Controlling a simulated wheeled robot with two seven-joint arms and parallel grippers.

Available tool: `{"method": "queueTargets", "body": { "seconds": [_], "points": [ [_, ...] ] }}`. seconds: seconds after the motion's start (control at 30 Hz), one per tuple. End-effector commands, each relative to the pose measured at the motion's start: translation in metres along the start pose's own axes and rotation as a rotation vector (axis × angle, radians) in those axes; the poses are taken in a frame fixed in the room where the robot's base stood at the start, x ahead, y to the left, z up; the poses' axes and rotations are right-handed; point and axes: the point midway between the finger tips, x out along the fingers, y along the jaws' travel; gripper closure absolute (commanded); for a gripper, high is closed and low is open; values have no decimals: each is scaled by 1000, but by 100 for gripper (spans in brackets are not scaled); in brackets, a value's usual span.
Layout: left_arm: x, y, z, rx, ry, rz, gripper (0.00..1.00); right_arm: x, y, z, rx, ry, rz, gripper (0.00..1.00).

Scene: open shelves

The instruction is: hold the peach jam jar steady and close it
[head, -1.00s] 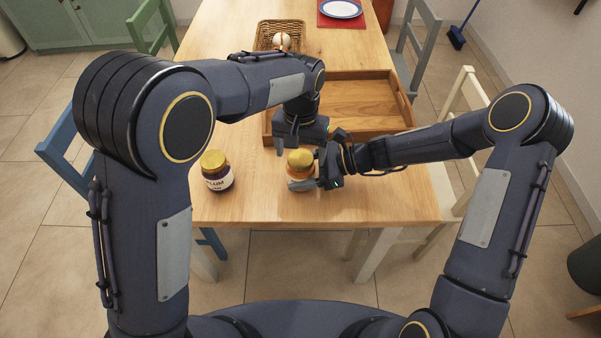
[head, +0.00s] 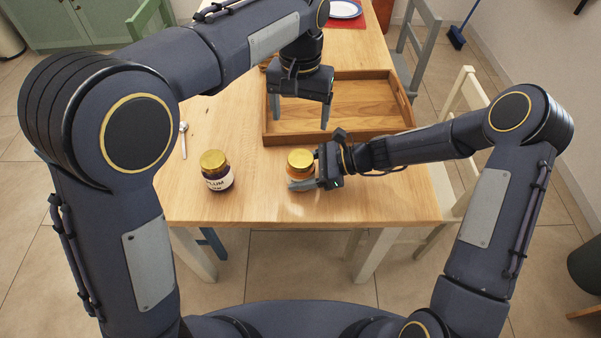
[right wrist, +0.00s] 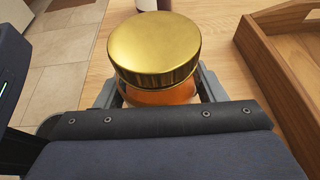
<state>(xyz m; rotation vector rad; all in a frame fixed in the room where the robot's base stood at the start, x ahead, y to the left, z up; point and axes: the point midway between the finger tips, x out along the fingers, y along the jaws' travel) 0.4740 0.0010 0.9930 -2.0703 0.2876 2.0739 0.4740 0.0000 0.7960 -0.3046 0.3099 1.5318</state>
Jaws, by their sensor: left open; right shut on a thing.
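The peach jam jar (head: 298,173) stands upright on the table, with orange contents and a gold lid (head: 301,158) on its top. In the right wrist view the lid (right wrist: 154,45) sits over the orange jar body (right wrist: 160,95); I cannot tell whether it is tight. My right gripper (head: 302,184) is shut around the jar body, below the lid. My left gripper (head: 299,112) is open and empty, raised above the tray's near left part, behind and above the jar.
A plum jam jar (head: 217,172) with a gold lid stands left of the peach jar. A wooden tray (head: 345,136) lies behind, and a spoon (head: 183,140) lies at the left. A plate (head: 345,9) is at the far end. The table front is clear.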

Motion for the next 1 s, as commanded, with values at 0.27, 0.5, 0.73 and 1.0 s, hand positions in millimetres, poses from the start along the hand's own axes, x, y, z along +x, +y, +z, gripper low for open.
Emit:
{"method": "queueTargets", "body": {
  "seconds": [0.27, 0.5, 0.73, 1.0],
  "points": [
    [0, 0, 0, 0, 0, 0, 21, 0, 0, 0, 0, -1, 0, 11],
    [0, 0, 0, 0, 0, 0, 21, -2, 0, 0, 0, 0, -1, 11],
    [1, 0, 0, 0, 0, 0, 21, -33, -1, 0, -1, 1, -5, 11],
    [1, 0, 0, -1, 0, 0, 21, -72, -1, 0, 0, 0, -2, 11]
  ]
}}
